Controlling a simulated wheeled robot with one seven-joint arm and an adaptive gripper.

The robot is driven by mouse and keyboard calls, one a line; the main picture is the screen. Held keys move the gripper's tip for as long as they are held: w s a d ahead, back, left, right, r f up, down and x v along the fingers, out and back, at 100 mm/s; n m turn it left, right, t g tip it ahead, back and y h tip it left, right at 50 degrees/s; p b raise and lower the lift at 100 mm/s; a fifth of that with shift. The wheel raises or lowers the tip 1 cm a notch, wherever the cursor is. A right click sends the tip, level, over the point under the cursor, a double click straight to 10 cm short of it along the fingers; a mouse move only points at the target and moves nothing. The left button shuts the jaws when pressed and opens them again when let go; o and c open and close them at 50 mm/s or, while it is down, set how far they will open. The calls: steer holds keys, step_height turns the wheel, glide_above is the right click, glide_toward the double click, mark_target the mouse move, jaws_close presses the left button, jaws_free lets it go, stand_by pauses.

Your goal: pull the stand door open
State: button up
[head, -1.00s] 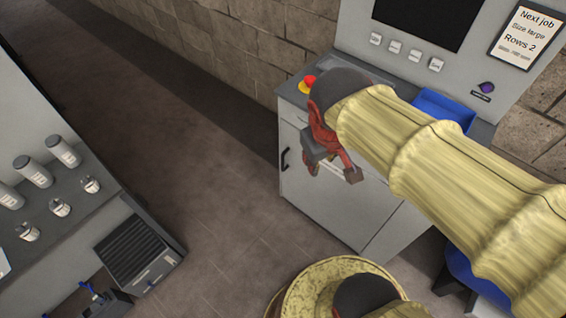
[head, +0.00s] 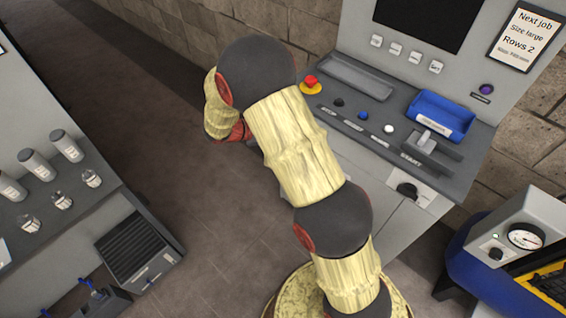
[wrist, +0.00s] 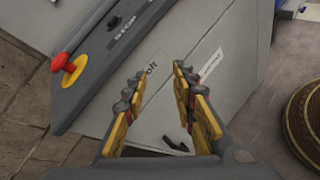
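The grey stand (head: 345,160) is right of centre in the head view, with my arm in front of much of its front. In the wrist view the pale stand door (wrist: 150,120) carries labels and a black handle (wrist: 176,146). My gripper (wrist: 158,82) is open and empty, its two fingers spread over the door. The handle shows between the fingers, low in the picture; I see no contact. In the head view my fingers and the handle are hidden behind my arm. No open gap at the door shows.
A red stop button (head: 310,81) on a yellow base sits on the stand's top, with a blue tray (head: 440,115) farther right. A gauge unit (head: 525,237) is at the right. A bench with bottles (head: 38,165) is at the left; open floor lies between.

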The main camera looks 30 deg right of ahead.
steer(key=w+a+f+n+t+h, duration=0.1)
steer(key=w+f+n+t, duration=0.3)
steer(key=f, duration=0.7)
steer(key=w+a+f+n+t+h, duration=0.1)
steer(key=w+f+n+t, duration=0.3)
steer(key=f, duration=0.7)
steer(key=w+a+f+n+t+h, duration=0.15)
steer(key=f+n, duration=0.45)
steer(key=f, duration=0.6)
steer(key=shift+t+y, duration=0.45)
steer(key=b+x, duration=0.1)
steer(key=x, duration=0.2)
steer(key=b+x, duration=0.1)
steer(key=x, duration=0.2)
steer(key=shift+s+d+r, duration=0.2)
steer(key=shift+s+d, duration=0.1)
steer(key=shift+d, duration=0.05)
steer(key=c, duration=0.4)
jaws_close()
